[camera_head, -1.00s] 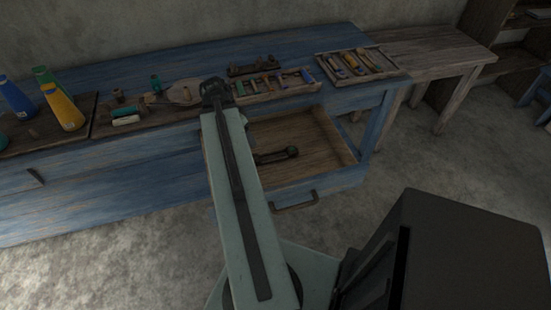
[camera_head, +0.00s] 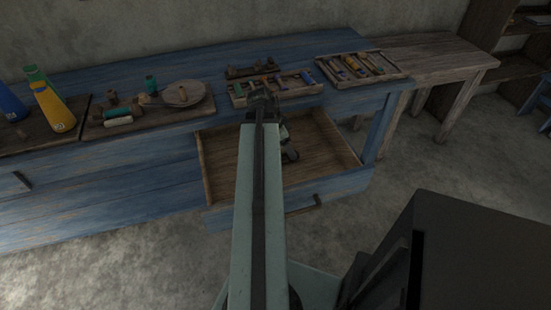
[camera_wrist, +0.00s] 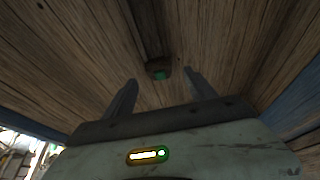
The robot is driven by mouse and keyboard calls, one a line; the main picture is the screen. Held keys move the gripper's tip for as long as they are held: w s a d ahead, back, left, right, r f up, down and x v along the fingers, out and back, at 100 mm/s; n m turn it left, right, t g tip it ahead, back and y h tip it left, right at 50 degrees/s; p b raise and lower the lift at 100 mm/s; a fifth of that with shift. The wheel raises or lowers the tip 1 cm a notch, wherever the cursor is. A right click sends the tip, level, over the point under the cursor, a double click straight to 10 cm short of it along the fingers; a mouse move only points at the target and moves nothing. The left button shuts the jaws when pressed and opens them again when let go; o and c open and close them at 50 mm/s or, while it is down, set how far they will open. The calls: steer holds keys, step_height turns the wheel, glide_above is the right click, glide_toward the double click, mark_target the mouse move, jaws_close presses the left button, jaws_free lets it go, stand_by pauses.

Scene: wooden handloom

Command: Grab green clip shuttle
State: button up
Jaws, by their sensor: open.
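In the wrist view a dark wooden shuttle (camera_wrist: 150,32) lies on the wooden drawer floor, running from the top edge down to the middle. I cannot tell the exact height gap. In the head view a dark end of the shuttle (camera_head: 291,156) shows in the open drawer, beside my arm, which hides the rest. My gripper is mostly hidden there.
The open drawer (camera_head: 340,150) has low walls around the shuttle.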

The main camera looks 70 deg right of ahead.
steer(key=b+x, duration=0.1)
steer(key=x, duration=0.2)
steer(key=shift+w, duration=0.1)
steer(key=shift+r, duration=0.15)
jaws_close()
step_height(320, 180, up, 10)
steer(key=p, duration=1)
steer(key=shift+r, duration=0.25)
